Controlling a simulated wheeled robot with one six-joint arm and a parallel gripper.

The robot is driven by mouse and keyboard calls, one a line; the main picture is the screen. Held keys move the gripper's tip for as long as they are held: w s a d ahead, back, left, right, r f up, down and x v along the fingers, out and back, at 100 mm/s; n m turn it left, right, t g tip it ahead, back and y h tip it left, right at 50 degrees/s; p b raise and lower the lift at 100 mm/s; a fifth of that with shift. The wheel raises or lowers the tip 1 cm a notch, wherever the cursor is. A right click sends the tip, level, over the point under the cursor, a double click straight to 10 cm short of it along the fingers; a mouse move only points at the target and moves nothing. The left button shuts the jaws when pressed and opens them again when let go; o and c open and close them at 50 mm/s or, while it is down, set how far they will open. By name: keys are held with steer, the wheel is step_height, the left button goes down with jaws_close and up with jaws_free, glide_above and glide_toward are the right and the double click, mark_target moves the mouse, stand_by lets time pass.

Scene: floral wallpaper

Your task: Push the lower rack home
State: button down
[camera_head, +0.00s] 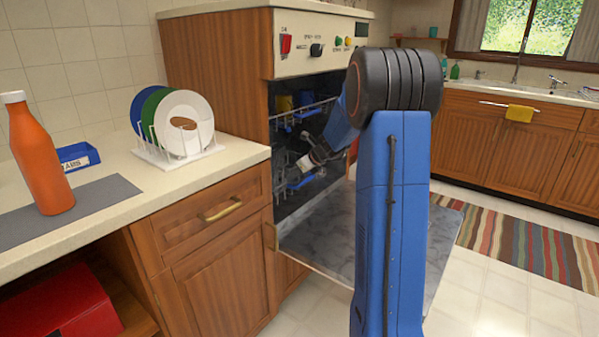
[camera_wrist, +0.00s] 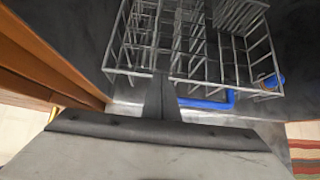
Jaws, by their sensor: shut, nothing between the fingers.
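The dishwasher stands open under its control panel (camera_head: 318,42), with its door (camera_head: 325,235) folded down flat. The lower rack, a grey wire basket, shows in the wrist view (camera_wrist: 200,50), with a blue rail and a small blue wheel at its near right. In the head view most of the rack is hidden behind my arm. My gripper (camera_head: 308,162) is at the dishwasher opening, shut and empty. In the wrist view its fingers (camera_wrist: 160,90) point at the rack's near edge; I cannot tell whether they touch it.
An upper rack (camera_head: 303,110) sits above inside the machine. The left counter holds an orange bottle (camera_head: 40,155), a blue box (camera_head: 77,157) and a dish rack with plates (camera_head: 180,130). A striped rug (camera_head: 530,245) lies on the floor at right.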

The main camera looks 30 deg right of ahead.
mark_target(278, 178)
steer(key=shift+w+a+f, duration=0.1)
steer(key=shift+w+a, duration=0.15)
steer(key=shift+w, duration=0.45)
steer(key=shift+w+a+f, duration=0.1)
steer(key=shift+w+a, duration=0.15)
steer(key=shift+w, duration=0.45)
steer(key=shift+w+a+f, duration=0.1)
steer(key=shift+w+a, duration=0.15)
steer(key=shift+w, duration=0.45)
steer(key=shift+w, duration=0.1)
steer(key=shift+w+a+r, duration=0.1)
steer(key=shift+w+a, duration=0.15)
steer(key=shift+w, duration=0.45)
steer(key=shift+w+a, duration=0.25)
steer(key=shift+w, duration=0.4)
steer(key=shift+w+a+r, duration=0.1)
steer(key=shift+w+a, duration=0.15)
steer(key=shift+w, duration=0.45)
steer(key=shift+f, duration=0.1)
